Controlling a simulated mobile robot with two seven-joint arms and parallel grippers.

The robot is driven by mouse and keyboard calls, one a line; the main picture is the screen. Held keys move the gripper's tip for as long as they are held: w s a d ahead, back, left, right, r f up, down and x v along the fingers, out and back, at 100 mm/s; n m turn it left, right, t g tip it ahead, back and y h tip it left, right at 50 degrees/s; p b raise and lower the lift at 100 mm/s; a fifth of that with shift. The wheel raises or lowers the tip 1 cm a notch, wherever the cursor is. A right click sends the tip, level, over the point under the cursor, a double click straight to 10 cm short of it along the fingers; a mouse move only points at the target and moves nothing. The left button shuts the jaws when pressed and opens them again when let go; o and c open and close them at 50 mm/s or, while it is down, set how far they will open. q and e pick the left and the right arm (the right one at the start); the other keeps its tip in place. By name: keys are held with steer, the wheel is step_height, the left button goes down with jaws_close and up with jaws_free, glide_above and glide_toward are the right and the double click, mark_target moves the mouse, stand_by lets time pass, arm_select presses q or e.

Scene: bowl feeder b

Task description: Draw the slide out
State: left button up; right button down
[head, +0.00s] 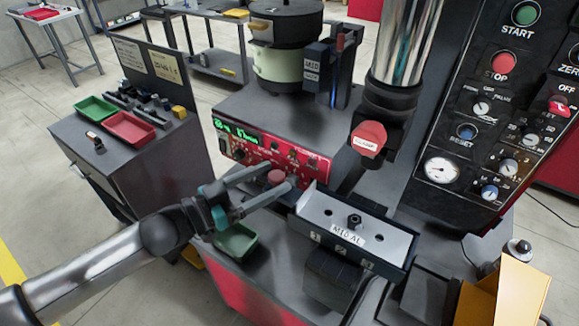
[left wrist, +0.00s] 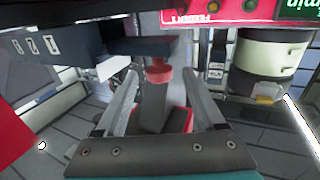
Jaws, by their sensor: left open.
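My left gripper (head: 278,178) is open, and its fingers point toward the red control box. A round red knob (head: 275,176) shows between the fingertips in the head view. In the left wrist view the red knob (left wrist: 158,72) also lies between the two fingers (left wrist: 160,85), with a gap on each side. The knob joins a dark bar beside a block; I take this as the slide, but its body is mostly hidden. My right gripper is not in view.
The red control panel (head: 285,152) with a green display is just behind the gripper. A green tray (head: 237,242) lies below it. A black press head with a red cap (head: 368,138) hangs at the right. A button panel (head: 470,110) stands further right.

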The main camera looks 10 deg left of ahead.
arm_select(q)
steer(key=shift+x, duration=2.65)
jaws_close()
